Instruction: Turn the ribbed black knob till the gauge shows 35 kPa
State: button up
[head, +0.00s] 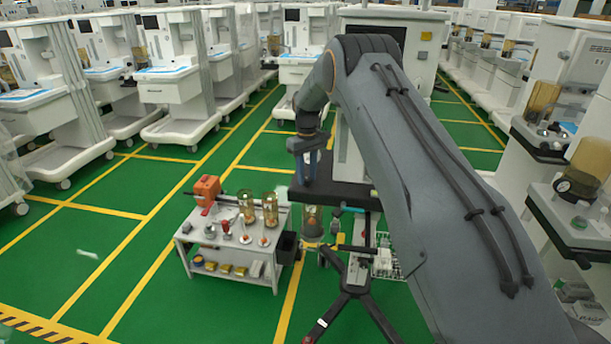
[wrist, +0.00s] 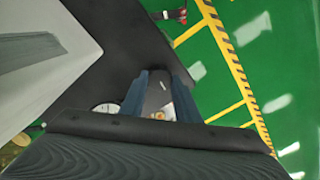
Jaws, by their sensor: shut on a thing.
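My gripper (head: 306,172) points down at the dark shelf of the machine in the middle of the head view. In the wrist view its two blue fingers (wrist: 158,84) stand on either side of a dark grey part, which seems to be the black knob (wrist: 157,94); its ribs cannot be made out. The gripper is shut on it. A round white-faced gauge (wrist: 105,108) shows just left of the fingers, partly covered by the left finger and my gripper body. Its needle and reading cannot be made out. In the head view the knob and this gauge are hidden.
A grey trolley (head: 232,266) with glass canisters and an orange box stands left of my gripper. A black-legged stand (head: 355,278) is on the floor below. Rows of white carts line both sides. My arm hides much of the right middle. Green floor is clear at the left.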

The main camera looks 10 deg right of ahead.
aim_at(307, 178)
jog(key=shift+m+b, duration=0.5)
jog(key=shift+m, duration=0.1)
jog(key=o, duration=1)
jog(key=shift+o, duration=0.2)
jog(key=shift+r, duration=0.1)
notch_tip(307, 178, up, 8)
jog(key=b, duration=0.2)
jog(key=shift+f+b, duration=0.2)
jog(key=shift+b, duration=0.1)
jog(key=shift+r, duration=0.1)
